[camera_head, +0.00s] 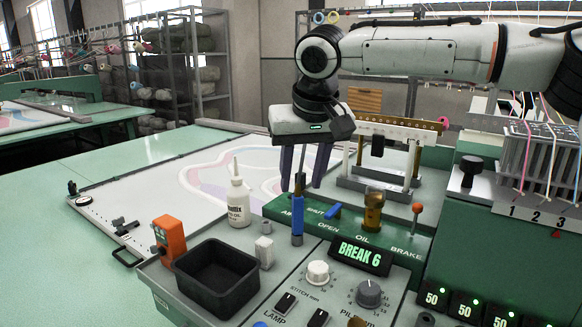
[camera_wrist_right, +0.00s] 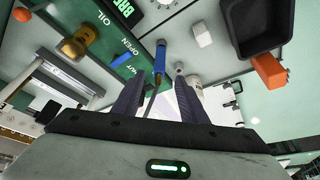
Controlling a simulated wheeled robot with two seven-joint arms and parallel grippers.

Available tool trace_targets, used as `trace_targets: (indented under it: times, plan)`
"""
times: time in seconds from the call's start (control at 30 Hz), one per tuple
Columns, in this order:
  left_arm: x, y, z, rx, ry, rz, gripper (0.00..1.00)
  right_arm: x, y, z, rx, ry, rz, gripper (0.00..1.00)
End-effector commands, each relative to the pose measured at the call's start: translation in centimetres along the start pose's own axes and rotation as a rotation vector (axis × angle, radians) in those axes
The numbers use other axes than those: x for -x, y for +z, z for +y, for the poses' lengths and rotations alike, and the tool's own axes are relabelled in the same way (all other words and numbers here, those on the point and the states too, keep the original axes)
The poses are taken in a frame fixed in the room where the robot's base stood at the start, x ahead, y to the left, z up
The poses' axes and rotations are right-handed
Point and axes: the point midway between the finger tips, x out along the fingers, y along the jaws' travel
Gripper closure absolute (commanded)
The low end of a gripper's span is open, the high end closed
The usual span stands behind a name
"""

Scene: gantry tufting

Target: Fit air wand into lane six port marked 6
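The air wand (camera_head: 297,218), with a blue body and thin metal tube, stands upright at the green panel by the "AIR" marking. It also shows in the wrist view (camera_wrist_right: 147,66). My right gripper (camera_head: 302,187) points down above it, open, its dark fingers apart on either side of the thin tube. The fingers (camera_wrist_right: 168,80) do not visibly close on it. The grey lane block (camera_head: 548,160) at right carries labels 1, 2 and 3 on its front plate (camera_head: 536,214). The port marked 6 is not in view. My left gripper is not in view.
A white oil bottle (camera_head: 238,202), orange device (camera_head: 169,240) and black bin (camera_head: 216,280) stand left of the wand. An amber oiler (camera_head: 373,210) and orange-topped brake lever (camera_head: 416,215) stand right. The display (camera_head: 361,254) reads "BREAK 6". Colored threads hang over the lane block.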

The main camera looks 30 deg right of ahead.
Motion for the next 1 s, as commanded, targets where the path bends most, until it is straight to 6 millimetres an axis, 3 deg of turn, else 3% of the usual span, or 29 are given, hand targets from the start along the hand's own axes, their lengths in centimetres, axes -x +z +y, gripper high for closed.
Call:
trace_targets:
  times: [0.3,0.5,0.93,1.0]
  plan:
    - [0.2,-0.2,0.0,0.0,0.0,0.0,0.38,-5.7,0.1,0.1,-0.001,0.002,-0.006,0.61]
    - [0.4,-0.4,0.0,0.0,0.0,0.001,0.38,-8.2,0.1,0.1,-0.002,0.001,-0.004,0.61]
    - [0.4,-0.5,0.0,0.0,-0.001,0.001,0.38,-9.2,0.1,0.1,-0.001,0.002,-0.001,0.61]
    - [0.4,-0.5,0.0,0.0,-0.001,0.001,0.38,-9.2,0.1,0.1,-0.001,0.002,-0.001,0.73]
